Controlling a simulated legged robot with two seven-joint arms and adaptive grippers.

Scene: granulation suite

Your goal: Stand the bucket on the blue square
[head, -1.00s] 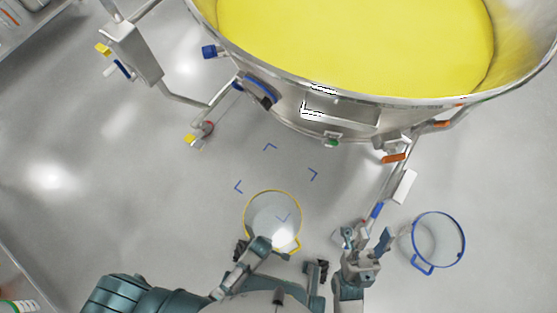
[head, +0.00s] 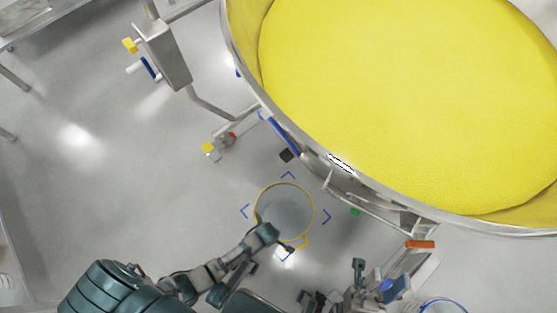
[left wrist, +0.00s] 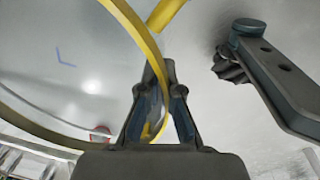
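The bucket (head: 288,210) is clear with a yellow rim and a yellow handle; it appears upright in the head view. Seen from above, it lies within the blue corner marks of the square (head: 326,216); whether its base touches the floor I cannot tell. My left gripper (head: 271,237) is at the bucket's near side. My right gripper (head: 374,276) is open and empty, right of the bucket.
A large steel vessel (head: 340,172) full of yellow powder fills the upper right, close beyond the square. Its legs and pipework (head: 208,104) reach to the left. A second, blue-rimmed bucket (head: 442,304) is at the lower right edge.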

